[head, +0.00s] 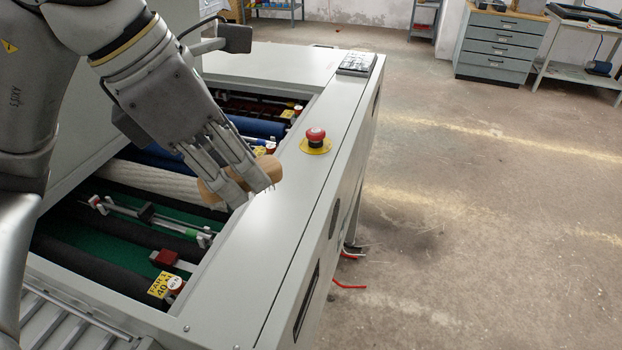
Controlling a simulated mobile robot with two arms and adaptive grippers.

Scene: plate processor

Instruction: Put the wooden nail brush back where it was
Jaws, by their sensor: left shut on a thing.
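My left gripper (245,188) reaches in from the upper left and is shut on the wooden nail brush (213,190). The brush is a light brown wooden piece, partly hidden behind the fingers; its ends show on both sides of them. The gripper and brush are over the inner edge of the plate processor's grey right-hand rim (290,215), beside the open roller bay. I cannot tell whether the brush touches the rim. My right gripper is not in view.
The open bay holds dark, blue and white rollers (160,182) and a yellow label (161,285). A red emergency button (316,137) stands on the rim, with a control panel (357,63) farther back. Floor to the right is mostly clear; a drawer cabinet (500,47) stands far back.

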